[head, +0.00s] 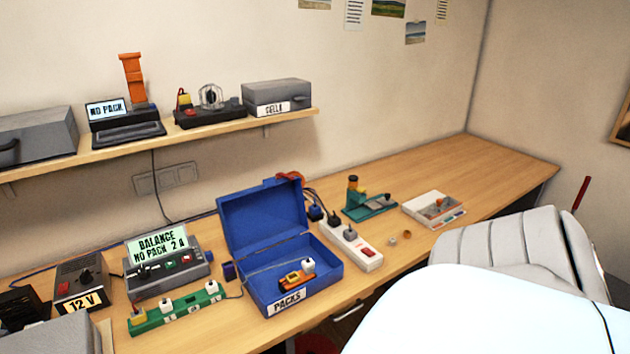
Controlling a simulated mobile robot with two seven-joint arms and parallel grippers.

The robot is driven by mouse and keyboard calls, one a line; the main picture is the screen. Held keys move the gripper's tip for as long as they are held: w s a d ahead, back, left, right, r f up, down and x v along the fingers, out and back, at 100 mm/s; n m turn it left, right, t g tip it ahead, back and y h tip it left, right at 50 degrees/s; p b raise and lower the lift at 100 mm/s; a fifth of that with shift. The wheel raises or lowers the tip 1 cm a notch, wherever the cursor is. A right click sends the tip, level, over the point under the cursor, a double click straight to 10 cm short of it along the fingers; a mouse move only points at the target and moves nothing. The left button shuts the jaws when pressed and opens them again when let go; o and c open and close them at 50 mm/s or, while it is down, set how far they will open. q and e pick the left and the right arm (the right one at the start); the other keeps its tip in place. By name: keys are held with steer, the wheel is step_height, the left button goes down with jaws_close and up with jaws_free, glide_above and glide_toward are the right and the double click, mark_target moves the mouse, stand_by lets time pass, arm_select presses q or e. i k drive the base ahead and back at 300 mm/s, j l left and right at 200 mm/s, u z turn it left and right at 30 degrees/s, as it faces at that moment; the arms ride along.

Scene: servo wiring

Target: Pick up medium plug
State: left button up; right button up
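No part labelled as the medium plug can be told for certain. An open blue case (330,284) labelled PACKS holds an orange pack (292,281) with a lead and a white plug (308,265). A white power strip (350,247) behind the case has a dark plug in it. Neither gripper is in view.
A balance charger (168,270) reading NO PACK 2 A and a 12 V supply (85,284) stand on the left. A teal tool stand (369,205) and a parts tray (434,210) stand behind the power strip. The far right desk (470,165) is clear.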

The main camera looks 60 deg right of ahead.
mark_target(308, 266)
steer(key=z, duration=1.8)
